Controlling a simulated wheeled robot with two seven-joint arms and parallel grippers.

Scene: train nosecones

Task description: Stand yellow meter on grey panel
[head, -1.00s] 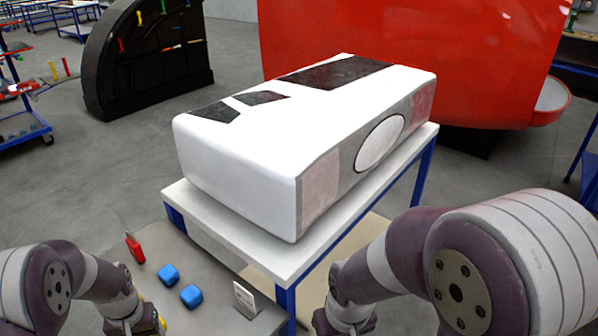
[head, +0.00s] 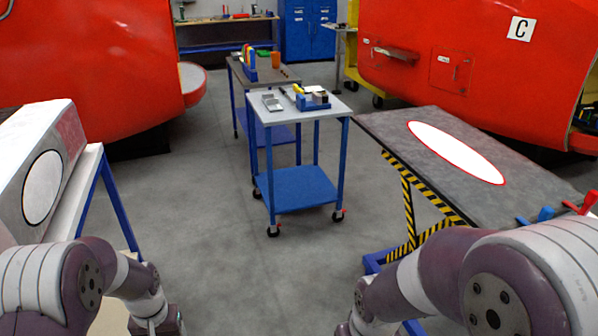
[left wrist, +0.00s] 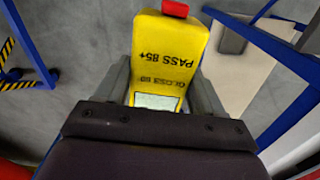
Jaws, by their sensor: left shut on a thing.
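The yellow meter (left wrist: 168,50) shows in the left wrist view, with a red end, a small display and the printed words "PASS 85+" and "GLOSS 60". My left gripper (left wrist: 160,76) is shut on it, one finger on each side. In the head view my left wrist reaches the bottom edge and the meter cannot be seen. The grey panel (head: 455,193) lies on a stand at the right, with a white oval outlined in red on it. The held meter is well to the left of this panel. My right gripper is below the head view.
A white cart (head: 315,112) with a blue lower shelf and small items stands ahead. Blue and red clamps (head: 546,214) sit at the panel's near right edge. A white block (head: 25,175) on a table is at the left. Grey floor between is clear.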

